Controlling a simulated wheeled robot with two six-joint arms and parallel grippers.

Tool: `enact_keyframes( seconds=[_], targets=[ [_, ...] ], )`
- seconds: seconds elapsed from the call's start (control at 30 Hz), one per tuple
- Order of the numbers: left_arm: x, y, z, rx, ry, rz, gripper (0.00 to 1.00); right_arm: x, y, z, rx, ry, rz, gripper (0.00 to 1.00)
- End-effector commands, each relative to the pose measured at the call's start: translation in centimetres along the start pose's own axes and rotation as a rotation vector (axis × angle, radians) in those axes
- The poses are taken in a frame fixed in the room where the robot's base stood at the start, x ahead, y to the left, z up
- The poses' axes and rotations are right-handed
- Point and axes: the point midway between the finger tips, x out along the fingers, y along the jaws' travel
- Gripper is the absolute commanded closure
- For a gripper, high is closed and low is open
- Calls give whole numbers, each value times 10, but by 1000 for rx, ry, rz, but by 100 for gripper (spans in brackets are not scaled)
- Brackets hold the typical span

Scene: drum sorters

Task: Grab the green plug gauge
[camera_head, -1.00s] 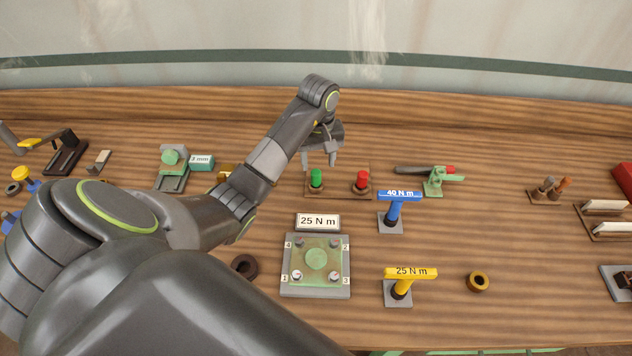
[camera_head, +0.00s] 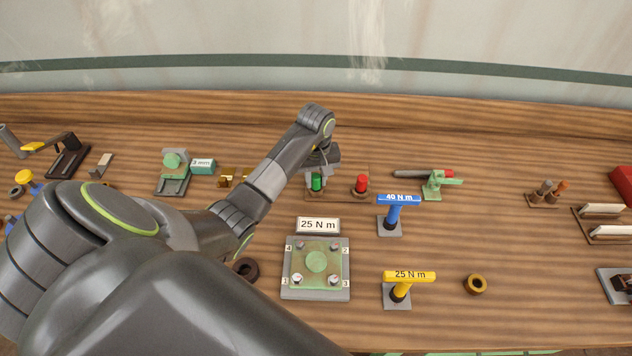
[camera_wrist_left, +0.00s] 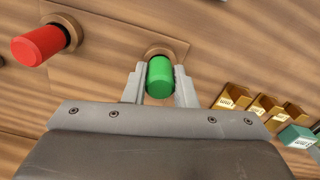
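The green plug gauge (camera_head: 317,183) stands upright in a small wooden holder (camera_head: 340,194), beside the red plug gauge (camera_head: 361,184). In the left wrist view the green plug gauge (camera_wrist_left: 160,77) sits between the two fingers of my left gripper (camera_wrist_left: 159,86). The fingers stand on either side of it, with a narrow gap visible, so the gripper looks open around it. In the head view my left gripper (camera_head: 317,178) is low over the holder and partly hides the green gauge's top. The red gauge (camera_wrist_left: 38,46) is outside the fingers. My right gripper is not in view.
A green clamp stand (camera_head: 436,185) and a blue 40 N m tool (camera_head: 399,210) stand to the right. A bolted plate (camera_head: 316,290) with a 25 N m sign (camera_head: 318,225) lies in front. Brass blocks (camera_wrist_left: 262,106) sit close by in the wrist view.

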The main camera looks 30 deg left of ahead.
Motion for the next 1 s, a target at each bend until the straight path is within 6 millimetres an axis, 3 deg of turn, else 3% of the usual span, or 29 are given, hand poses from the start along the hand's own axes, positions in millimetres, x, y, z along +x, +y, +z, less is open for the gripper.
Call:
enact_keyframes(
  seconds=[0.1, 0.37, 0.53, 0.63, 0.73, 1.0],
  targets=[
    [0, 0, 0, 0, 1, 1, 99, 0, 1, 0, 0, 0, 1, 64],
    [-3, 0, -1, 0, 3, 2, 99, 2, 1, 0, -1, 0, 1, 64],
    [-24, 1, -2, 1, 7, 4, 99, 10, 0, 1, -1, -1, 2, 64],
    [-50, 1, -2, 2, 8, 4, 99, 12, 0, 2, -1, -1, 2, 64],
    [-71, 0, 0, -1, 1, 0, 99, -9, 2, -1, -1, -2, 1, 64],
    [-96, 0, 0, 0, 1, 0, 99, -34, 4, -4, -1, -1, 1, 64]
  ],
)
